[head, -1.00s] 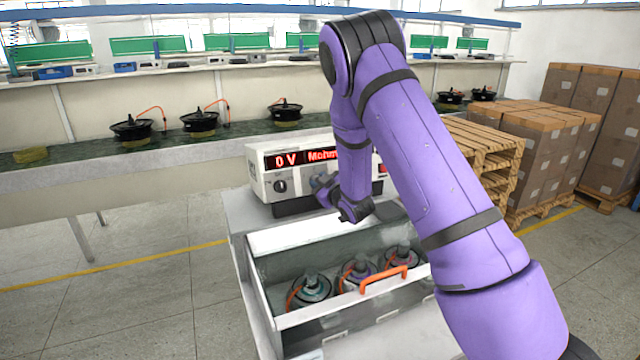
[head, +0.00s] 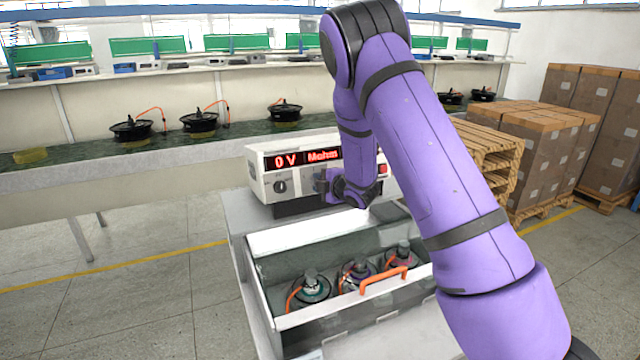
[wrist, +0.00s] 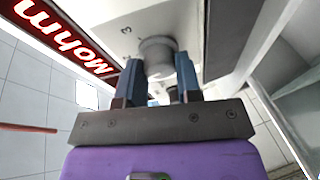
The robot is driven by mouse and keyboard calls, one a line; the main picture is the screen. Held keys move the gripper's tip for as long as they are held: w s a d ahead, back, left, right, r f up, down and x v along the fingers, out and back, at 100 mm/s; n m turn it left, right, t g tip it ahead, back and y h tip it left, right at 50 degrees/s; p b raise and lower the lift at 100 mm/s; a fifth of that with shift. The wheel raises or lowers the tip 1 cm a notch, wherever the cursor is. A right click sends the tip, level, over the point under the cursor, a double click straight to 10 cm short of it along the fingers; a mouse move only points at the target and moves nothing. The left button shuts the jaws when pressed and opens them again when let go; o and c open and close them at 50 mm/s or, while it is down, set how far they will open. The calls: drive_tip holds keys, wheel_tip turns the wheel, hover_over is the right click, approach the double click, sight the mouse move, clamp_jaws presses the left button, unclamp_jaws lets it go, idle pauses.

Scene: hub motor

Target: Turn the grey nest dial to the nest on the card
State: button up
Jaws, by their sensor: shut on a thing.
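The tester box (head: 262,190) stands on the bench with a red "0 V" and "Mohm" display. In the wrist view the grey nest dial (wrist: 157,46) sticks out of its pale front, with a small "3" printed beside it. My gripper (wrist: 158,78) has its two fingers on either side of the dial and is shut on it. In the head view my gripper (head: 326,184) is at the box front, and my wrist hides the dial. The dial's pointer is hidden. I cannot make out a card with a nest on it in either view.
A smaller dark knob (head: 280,186) is on the box front, left of my gripper. Below stands an open-topped test bay (head: 262,312) with three hub motors and an orange handle (head: 384,281). Pallets and cartons (head: 540,150) stand at the right.

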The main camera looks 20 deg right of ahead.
drive_tip(key=shift+a+n+g+h, duration=0.1)
drive_tip(key=shift+n+g+h, duration=0.25)
drive_tip(key=shift+n, duration=1.4)
drive_tip(key=shift+n+g+h, duration=0.25)
drive_tip(key=shift+n+g, duration=0.1)
drive_tip(key=shift+n, duration=1.4)
drive_tip(key=o, duration=0.9)
drive_tip(key=v, duration=1.1)
drive_tip(key=shift+r, duration=0.1)
